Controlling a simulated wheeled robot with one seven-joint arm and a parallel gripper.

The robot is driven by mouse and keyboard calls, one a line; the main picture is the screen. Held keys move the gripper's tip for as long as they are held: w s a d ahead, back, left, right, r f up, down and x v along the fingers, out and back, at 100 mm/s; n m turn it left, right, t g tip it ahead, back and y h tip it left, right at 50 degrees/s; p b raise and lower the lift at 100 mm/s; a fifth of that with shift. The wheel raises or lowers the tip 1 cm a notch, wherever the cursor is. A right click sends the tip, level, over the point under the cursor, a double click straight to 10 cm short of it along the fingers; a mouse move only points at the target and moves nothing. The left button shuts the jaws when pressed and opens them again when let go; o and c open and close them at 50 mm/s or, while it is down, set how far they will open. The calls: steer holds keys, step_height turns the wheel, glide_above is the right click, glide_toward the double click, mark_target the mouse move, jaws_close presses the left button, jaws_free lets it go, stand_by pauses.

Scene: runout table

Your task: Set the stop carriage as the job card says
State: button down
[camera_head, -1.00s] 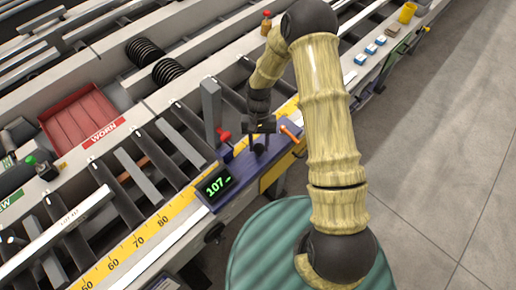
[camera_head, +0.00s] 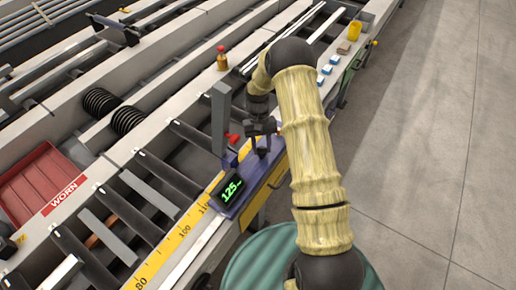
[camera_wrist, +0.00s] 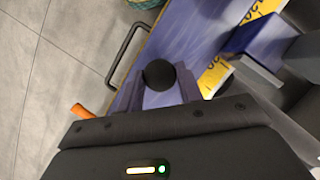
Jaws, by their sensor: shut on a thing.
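The stop carriage (camera_head: 247,193) is a blue-purple block on the rail, with an upright grey stop plate (camera_head: 221,118) and a red lever (camera_head: 232,139). Its display (camera_head: 230,188) reads about 125 in green. A yellow scale (camera_head: 172,247) runs along the rail, with 80, 100 and 110 showing near the carriage. My gripper (camera_head: 262,148) is over the carriage, shut on its black knob (camera_wrist: 159,74). In the wrist view the carriage's top (camera_wrist: 190,40) lies under the fingers, with an orange handle (camera_wrist: 82,111) at the left. The job card is not seen.
A red tray marked WORN (camera_head: 38,186) is at the left. Black coils (camera_head: 113,110) and a red-capped bottle (camera_head: 221,58) stand on the frame behind. A yellow cup (camera_head: 354,31) and small blue-and-white blocks (camera_head: 324,70) are farther up the rail. The floor at right is clear.

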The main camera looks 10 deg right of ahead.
steer(key=shift+w, duration=0.1)
steer(key=c, duration=0.9)
jaws_free()
steer(key=shift+r, duration=0.1)
steer(key=b+v, duration=0.3)
steer(key=v, duration=1.4)
steer(key=shift+a+r, duration=0.1)
steer(key=shift+r, duration=0.1)
steer(key=s+t, duration=0.2)
steer(key=s, duration=0.6)
steer(key=s+r+t, duration=0.1)
steer(key=s+t, duration=0.1)
steer(key=s, duration=0.7)
steer(key=s+r+t, duration=0.1)
steer(key=s+t, duration=0.2)
steer(key=s, duration=0.5)
steer(key=shift+s+a+r, duration=0.1)
steer(key=shift+s+a, duration=0.1)
steer(key=shift+s, duration=0.15)
